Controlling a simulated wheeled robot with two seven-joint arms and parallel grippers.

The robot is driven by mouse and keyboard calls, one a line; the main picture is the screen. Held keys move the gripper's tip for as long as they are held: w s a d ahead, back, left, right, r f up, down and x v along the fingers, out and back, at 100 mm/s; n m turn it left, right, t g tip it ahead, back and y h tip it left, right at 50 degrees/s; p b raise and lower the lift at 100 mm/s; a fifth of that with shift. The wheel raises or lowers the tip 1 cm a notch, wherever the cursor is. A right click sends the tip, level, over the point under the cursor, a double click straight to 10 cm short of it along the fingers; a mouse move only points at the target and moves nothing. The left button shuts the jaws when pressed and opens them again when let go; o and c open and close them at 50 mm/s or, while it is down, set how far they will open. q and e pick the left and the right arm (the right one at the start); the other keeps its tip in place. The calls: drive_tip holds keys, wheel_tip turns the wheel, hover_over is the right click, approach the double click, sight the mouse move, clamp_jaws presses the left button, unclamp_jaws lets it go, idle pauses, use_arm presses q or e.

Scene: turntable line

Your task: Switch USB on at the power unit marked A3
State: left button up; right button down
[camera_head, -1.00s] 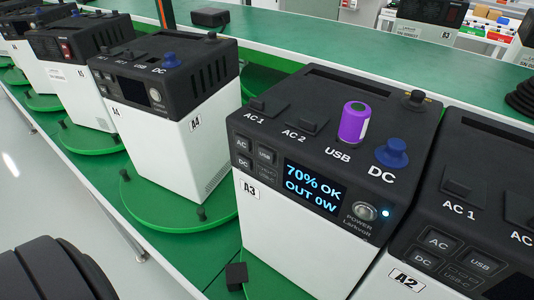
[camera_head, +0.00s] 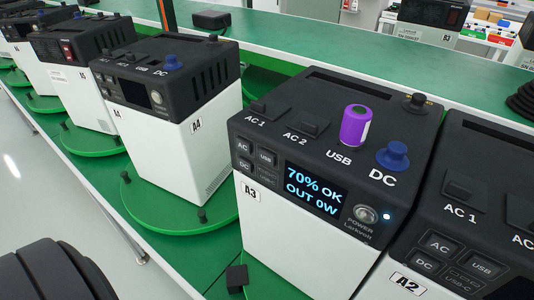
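The power unit marked A3 (camera_head: 305,240) stands in the middle of the view, a white box with a black top. Its lit display (camera_head: 315,190) reads 70% OK, OUT 0W. Left of the display are small buttons marked AC, DC, USB (camera_head: 265,157) and USB-C. The POWER button (camera_head: 365,214) is at the right, beside a small lit light. A purple cylinder (camera_head: 355,126) sits on the top behind the USB label, and a blue cap (camera_head: 393,155) is at DC. No gripper shows; a dark rounded part at the lower left seems to be mine.
Unit A2 (camera_head: 408,282) stands close on the right. Unit A4 (camera_head: 190,145) stands on a green turntable (camera_head: 160,215) to the left, with more units behind it. A small black block (camera_head: 237,278) is at A3's lower left corner. The green bench behind is mostly clear.

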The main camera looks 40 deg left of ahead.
use_arm(q)
clamp_jaws()
drive_tip(key=shift+s, duration=0.1)
idle(1.2)
